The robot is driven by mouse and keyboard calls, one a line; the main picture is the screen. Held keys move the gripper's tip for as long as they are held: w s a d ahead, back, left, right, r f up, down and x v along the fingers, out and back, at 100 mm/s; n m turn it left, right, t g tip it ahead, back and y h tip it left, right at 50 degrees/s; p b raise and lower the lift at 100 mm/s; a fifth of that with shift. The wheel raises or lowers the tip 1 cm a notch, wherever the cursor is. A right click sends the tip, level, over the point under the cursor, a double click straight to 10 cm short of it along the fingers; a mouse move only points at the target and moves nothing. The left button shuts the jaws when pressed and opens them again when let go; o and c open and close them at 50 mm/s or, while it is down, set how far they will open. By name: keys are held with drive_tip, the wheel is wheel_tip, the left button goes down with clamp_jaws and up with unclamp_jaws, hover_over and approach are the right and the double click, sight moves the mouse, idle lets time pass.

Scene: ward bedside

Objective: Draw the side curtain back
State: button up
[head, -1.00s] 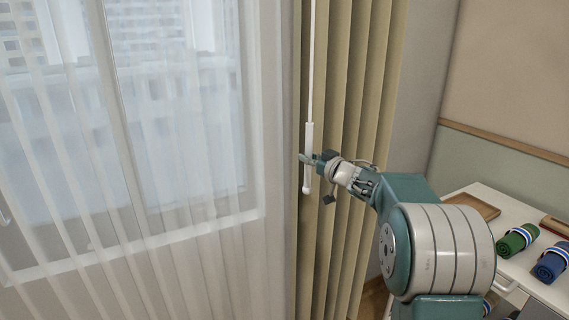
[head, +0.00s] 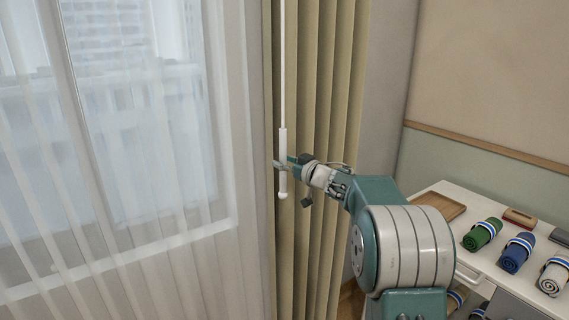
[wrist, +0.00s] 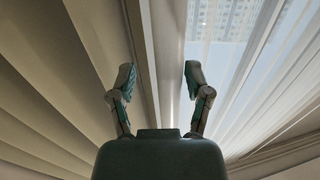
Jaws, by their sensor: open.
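The beige side curtain (head: 325,100) hangs in gathered folds at the window's right edge in the head view. A white pull wand (head: 283,145) hangs in front of it, ending in a rounded tip. My gripper (head: 292,182) is at the wand's thick lower part, one finger near it at the wand's height and the other lower right. In the wrist view my gripper (wrist: 160,72) has its two fingers spread apart. A pale upright band shows between them; I cannot tell whether it is the wand or the window edge. Contact with the wand cannot be told.
A sheer white curtain (head: 130,190) covers the window on the left. At right, a white cabinet (head: 440,190) carries a wooden tray (head: 438,206) and rolled towels: green (head: 482,234), blue (head: 516,252) and white (head: 553,275). The cabinet stands near my arm.

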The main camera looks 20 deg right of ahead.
drive_tip(key=v, duration=1.2)
drive_tip(key=shift+w+f, duration=0.1)
